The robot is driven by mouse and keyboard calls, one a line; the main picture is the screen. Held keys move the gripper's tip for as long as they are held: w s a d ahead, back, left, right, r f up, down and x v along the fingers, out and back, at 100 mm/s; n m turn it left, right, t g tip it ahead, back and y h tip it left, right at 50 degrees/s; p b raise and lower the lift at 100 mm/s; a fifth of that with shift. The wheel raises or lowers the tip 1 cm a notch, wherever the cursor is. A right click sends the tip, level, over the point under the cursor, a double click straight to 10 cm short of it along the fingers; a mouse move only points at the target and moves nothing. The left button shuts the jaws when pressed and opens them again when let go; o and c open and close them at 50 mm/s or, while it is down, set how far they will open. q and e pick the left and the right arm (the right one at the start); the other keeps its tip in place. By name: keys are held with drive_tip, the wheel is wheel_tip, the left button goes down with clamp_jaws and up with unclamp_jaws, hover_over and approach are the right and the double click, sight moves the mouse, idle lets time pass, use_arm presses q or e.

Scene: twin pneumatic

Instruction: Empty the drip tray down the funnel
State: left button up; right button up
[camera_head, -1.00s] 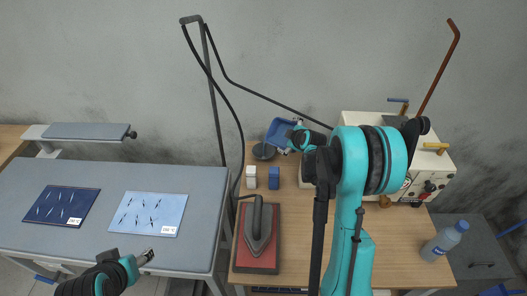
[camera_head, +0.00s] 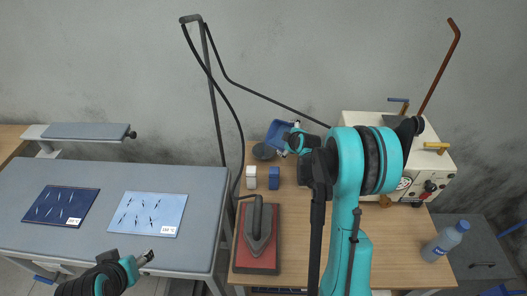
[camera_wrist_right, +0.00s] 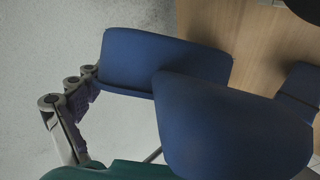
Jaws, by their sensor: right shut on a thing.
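The blue drip tray (camera_head: 278,132) is tilted and held up near the wall at the back of the wooden table. My right gripper (camera_head: 295,127) is shut on it. In the right wrist view the blue tray (camera_wrist_right: 165,62) fills the middle, with part of a finger (camera_wrist_right: 75,108) at left; its inside is not visible. A dark round thing (camera_head: 263,152), perhaps the funnel, is just below and left of the tray; a dark edge (camera_wrist_right: 305,8) shows in the wrist view's top right corner. My left gripper (camera_head: 146,257) is over the ironing board's front edge, empty; its jaw gap is too small to judge.
A white block (camera_head: 251,177) and a blue block (camera_head: 274,178) stand in front of the round thing. An iron (camera_head: 257,232) rests on a red pad. A white machine (camera_head: 428,165) and a bottle (camera_head: 445,241) are at right. The grey ironing board (camera_head: 120,180) is at left.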

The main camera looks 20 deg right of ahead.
drive_tip(key=shift+a+f, duration=0.1)
drive_tip(key=shift+f, duration=0.05)
drive_tip(key=shift+w+a+r+n+h+p, duration=0.1)
drive_tip(key=shift+a+r+n+h+p, duration=0.4)
drive_tip(key=shift+a+h, duration=0.25)
idle(1.6)
drive_tip(key=shift+w+a+f+n+h, duration=0.1)
drive_tip(key=shift+a+f+n+h, duration=0.35)
drive_tip(key=shift+a+h, duration=0.15)
idle(1.4)
drive_tip(key=shift+a+b, duration=0.3)
drive_tip(key=shift+b, duration=0.1)
